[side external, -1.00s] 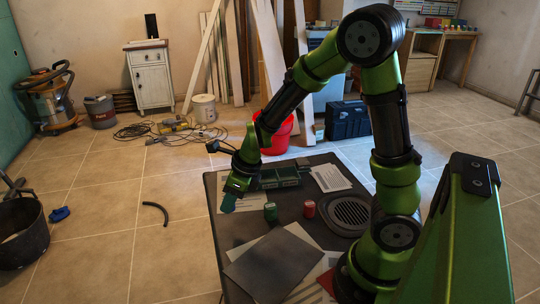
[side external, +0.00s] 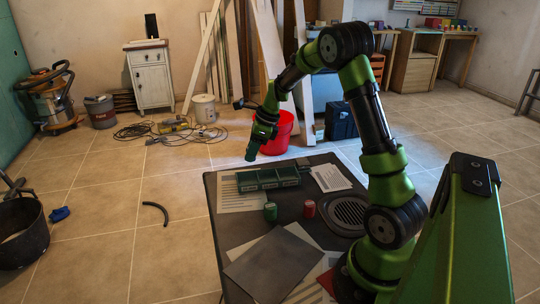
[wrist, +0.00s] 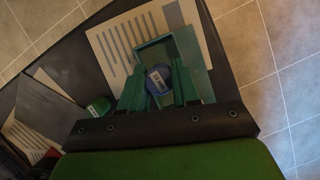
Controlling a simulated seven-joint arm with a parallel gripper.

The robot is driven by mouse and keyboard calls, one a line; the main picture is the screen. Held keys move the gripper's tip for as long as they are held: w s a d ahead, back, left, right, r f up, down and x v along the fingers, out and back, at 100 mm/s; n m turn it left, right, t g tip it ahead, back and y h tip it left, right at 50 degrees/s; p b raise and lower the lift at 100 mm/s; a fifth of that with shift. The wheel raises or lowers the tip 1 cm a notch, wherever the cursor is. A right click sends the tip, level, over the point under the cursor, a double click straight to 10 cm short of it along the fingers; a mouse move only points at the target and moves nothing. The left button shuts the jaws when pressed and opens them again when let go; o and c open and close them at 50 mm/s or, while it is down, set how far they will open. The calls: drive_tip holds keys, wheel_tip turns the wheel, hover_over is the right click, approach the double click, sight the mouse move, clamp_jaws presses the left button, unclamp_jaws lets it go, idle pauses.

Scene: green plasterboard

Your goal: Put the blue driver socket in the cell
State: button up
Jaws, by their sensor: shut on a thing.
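My gripper (side external: 252,152) is above the far left part of the table in the side view. In the wrist view it is shut on the blue driver socket (wrist: 159,80), which sits between the green fingers with a pale label showing. The socket cannot be made out in the side view. The green tray with cells (side external: 268,179) lies on the dark table below the gripper. Part of the tray (wrist: 188,46) shows beneath and beyond the fingers in the wrist view, and the fingers hide some of it. The socket appears held above the tray.
A green socket (side external: 270,212) and a red one (side external: 309,209) stand on the table in front of the tray. A round grille (side external: 349,214) is to the right. A grey sheet (side external: 273,265) lies near the front, and printed papers (side external: 331,178) lie around.

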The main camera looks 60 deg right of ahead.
drive_tip(key=shift+w+a+r+n+y, duration=0.4)
drive_tip(key=shift+w+r+n, duration=0.25)
drive_tip(key=shift+n, duration=0.35)
drive_tip(key=shift+s+a+f+g, duration=0.1)
drive_tip(key=shift+s+f+g, duration=0.05)
drive_tip(key=shift+f+g, duration=0.15)
drive_tip(key=shift+n, duration=0.3)
wheel_tip(320, 180, down, 9)
drive_tip(key=shift+f, duration=0.2)
drive_tip(key=shift+f, duration=0.15)
drive_tip(key=o, duration=0.8)
drive_tip(key=shift+c, duration=0.2)
